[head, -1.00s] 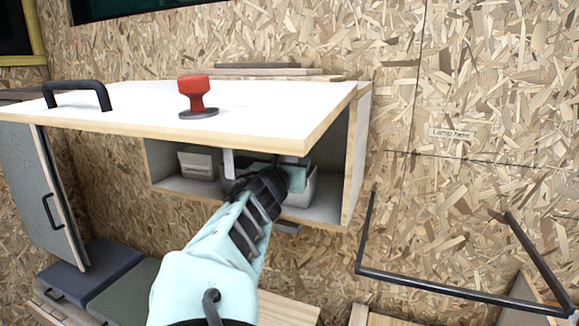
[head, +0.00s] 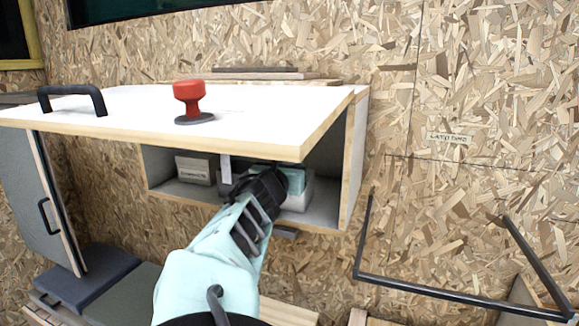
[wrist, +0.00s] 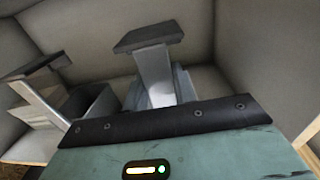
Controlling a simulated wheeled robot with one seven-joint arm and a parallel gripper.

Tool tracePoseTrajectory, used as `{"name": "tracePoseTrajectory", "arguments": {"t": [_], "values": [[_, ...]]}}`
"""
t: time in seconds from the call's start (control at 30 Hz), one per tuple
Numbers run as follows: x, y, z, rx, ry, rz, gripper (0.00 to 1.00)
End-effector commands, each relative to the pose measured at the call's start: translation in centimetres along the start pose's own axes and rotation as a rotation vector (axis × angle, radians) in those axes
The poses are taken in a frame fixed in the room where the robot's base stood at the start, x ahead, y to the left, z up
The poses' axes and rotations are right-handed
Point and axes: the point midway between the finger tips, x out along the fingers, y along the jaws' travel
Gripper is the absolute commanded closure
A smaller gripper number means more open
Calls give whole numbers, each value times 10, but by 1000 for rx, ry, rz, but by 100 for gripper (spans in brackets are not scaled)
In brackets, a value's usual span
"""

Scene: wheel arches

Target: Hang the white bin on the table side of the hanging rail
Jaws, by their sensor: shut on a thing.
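The white bin (head: 298,192) is inside the open cabinet, at its right end, partly hidden by my gripper. My gripper (head: 290,180) reaches in under the white top. A black rail frame (head: 440,289) stands out from the chipboard wall at the right. It is empty and apart from my gripper.
A grey bin (wrist: 88,103) with a similar upright is left of my gripper, and a labelled box (head: 195,168) is beyond it. The white top (head: 250,112) overhangs my arm and carries a red-knobbed object (head: 190,100). The cabinet's right side wall (head: 355,160) is close to the bin.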

Motion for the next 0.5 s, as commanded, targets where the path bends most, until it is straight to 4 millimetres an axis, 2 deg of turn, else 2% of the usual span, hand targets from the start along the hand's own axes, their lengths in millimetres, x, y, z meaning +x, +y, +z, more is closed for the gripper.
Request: {"name": "tracePoseTrajectory", "arguments": {"t": [0.27,0.5], "values": [[0,0,2,0,-1,0,96],[0,0,14,1,-1,0,96]]}}
